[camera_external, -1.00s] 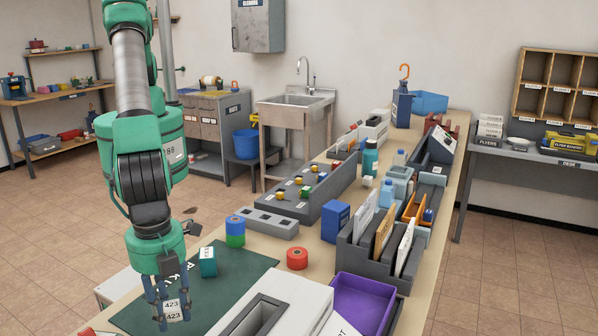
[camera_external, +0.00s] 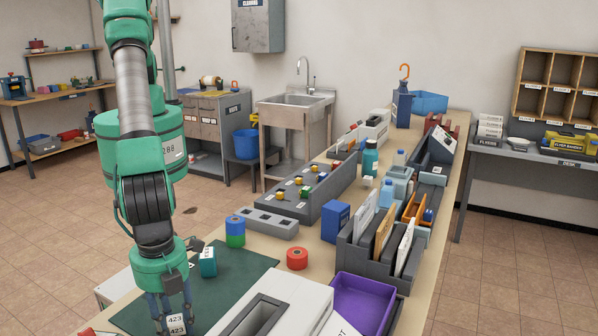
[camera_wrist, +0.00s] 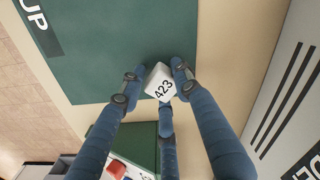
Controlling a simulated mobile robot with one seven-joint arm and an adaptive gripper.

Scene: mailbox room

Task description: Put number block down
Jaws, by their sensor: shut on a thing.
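The number block (camera_external: 176,323) is white and marked 423. My gripper (camera_external: 172,312) has blue fingers and is shut around the block, low over the front part of the dark green mat (camera_external: 235,278). In the wrist view the block (camera_wrist: 160,83) sits between the fingertips of my gripper (camera_wrist: 155,88), near the edge of the green mat (camera_wrist: 120,55). I cannot tell whether the block touches the mat.
A teal block (camera_external: 208,262) stands on the mat. A blue and green cylinder (camera_external: 235,232) and a red roll (camera_external: 297,258) stand behind it. A white box with a slot (camera_external: 285,295) is to the right. A purple bin (camera_external: 362,303) stands further right.

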